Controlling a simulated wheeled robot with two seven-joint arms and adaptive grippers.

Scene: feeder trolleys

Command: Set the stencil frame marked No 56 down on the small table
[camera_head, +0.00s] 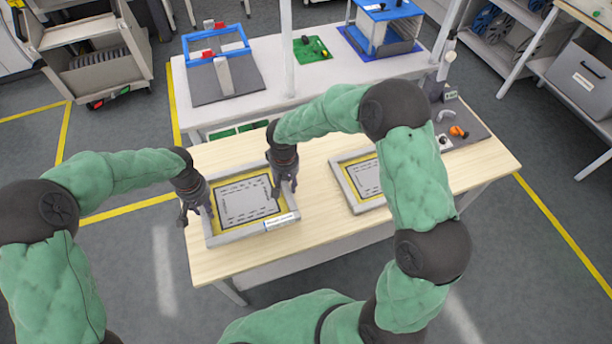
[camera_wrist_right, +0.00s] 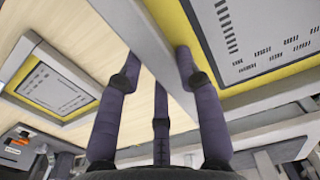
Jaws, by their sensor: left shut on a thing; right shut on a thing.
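A stencil frame (camera_head: 238,235) with a grey rim, yellow border and pale centre plate is at the left part of the wood-topped table (camera_head: 318,200). Its front rim bears a small label (camera_head: 281,222), too small to read. My left gripper (camera_head: 196,207) is shut on its left rim. My right gripper (camera_head: 284,184) is shut on its right rim; the right wrist view shows dark fingers either side of the rim (camera_wrist_right: 147,42). I cannot tell whether the frame touches the tabletop. A second similar frame (camera_head: 345,186) lies to the right, partly behind my right arm.
A white bench (camera_head: 275,65) behind carries a blue-framed fixture (camera_head: 217,45), a green mat (camera_head: 312,50) and a blue stand (camera_head: 385,30). A grey mat with small parts (camera_head: 470,125) is at the table's right end. Bare tabletop shows between the two frames.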

